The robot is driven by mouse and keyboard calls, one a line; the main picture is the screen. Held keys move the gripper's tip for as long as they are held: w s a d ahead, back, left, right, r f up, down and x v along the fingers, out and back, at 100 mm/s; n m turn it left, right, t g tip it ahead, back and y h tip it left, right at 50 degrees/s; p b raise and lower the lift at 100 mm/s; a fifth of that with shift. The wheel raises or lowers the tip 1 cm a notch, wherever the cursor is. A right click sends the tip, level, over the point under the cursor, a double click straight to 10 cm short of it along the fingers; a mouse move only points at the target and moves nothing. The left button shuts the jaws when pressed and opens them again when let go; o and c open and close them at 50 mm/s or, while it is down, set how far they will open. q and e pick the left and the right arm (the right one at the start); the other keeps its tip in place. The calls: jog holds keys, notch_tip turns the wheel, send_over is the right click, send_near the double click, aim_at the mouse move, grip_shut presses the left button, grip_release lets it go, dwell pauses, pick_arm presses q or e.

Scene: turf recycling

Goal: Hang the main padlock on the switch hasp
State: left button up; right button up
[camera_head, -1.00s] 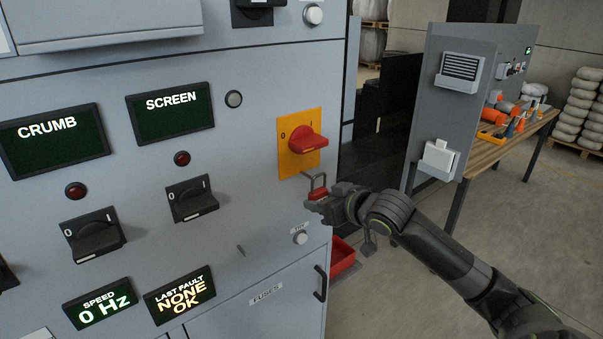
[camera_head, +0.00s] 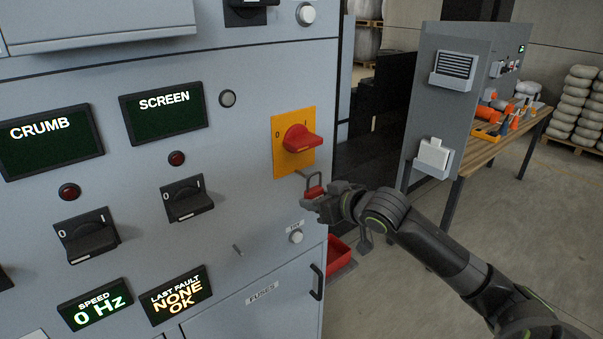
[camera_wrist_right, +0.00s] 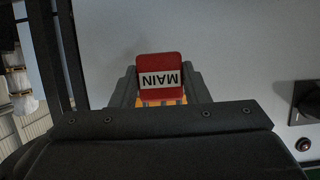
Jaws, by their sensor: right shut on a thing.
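The red main padlock (camera_head: 313,192) has its grey shackle pointing up. My right gripper (camera_head: 316,200) is shut on its body. In the right wrist view the padlock (camera_wrist_right: 160,68) sits between the fingers, its MAIN label upside down. The red switch handle (camera_head: 298,139) is on a yellow plate (camera_head: 280,160) on the cabinet front. A small grey hasp (camera_head: 301,173) is at the plate's lower edge, just above and left of the padlock. The shackle is close to the hasp, but I cannot tell whether they touch or are linked. My left gripper is not in view.
The grey cabinet (camera_head: 235,170) carries displays and black knobs. A small round button (camera_head: 296,237) and a door handle (camera_head: 318,281) lie below the padlock. A red bin (camera_head: 340,255) stands beside the cabinet. A wooden table (camera_head: 500,148) with tools is farther back right.

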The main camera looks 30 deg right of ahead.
jog(key=shift+w, duration=0.4)
jog(key=shift+w, duration=0.3)
jog(key=shift+w+a+f, duration=0.1)
jog(key=shift+w+a, duration=0.1)
jog(key=shift+w, duration=0.7)
dwell(0.7)
jog(key=shift+w+f, duration=0.3)
jog(key=shift+w, duration=0.15)
dwell(0.4)
jog(key=shift+w+f, duration=0.15)
dwell(0.5)
jog(key=shift+f, duration=0.2)
dwell(0.7)
jog(key=o, duration=1.1)
